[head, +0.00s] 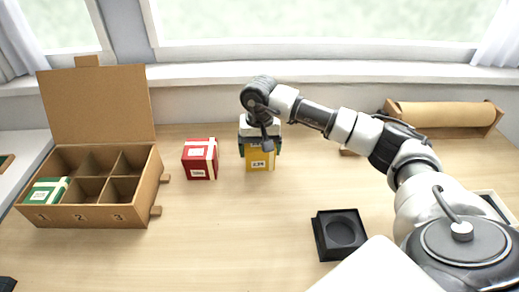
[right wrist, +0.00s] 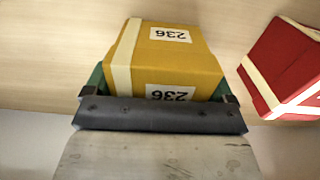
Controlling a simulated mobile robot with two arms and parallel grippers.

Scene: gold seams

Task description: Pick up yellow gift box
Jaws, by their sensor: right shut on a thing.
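The yellow gift box (head: 260,160) stands on the table near the window side, with a pale ribbon and a white label. It also shows large in the right wrist view (right wrist: 172,55), where the label reads 236. My right gripper (head: 260,138) is over the top of the box and shut on it. In the right wrist view the right gripper (right wrist: 158,95) has a green finger pad at each side of the box. Part of the box's upper end is hidden by the gripper. I cannot tell whether the box touches the table. My left gripper is not in view.
A red gift box (head: 200,158) stands just left of the yellow one. An open cardboard crate (head: 95,215) with numbered compartments is at the left, a green box (head: 46,190) in compartment 1. A black square holder (head: 340,234) is front right. The middle table is clear.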

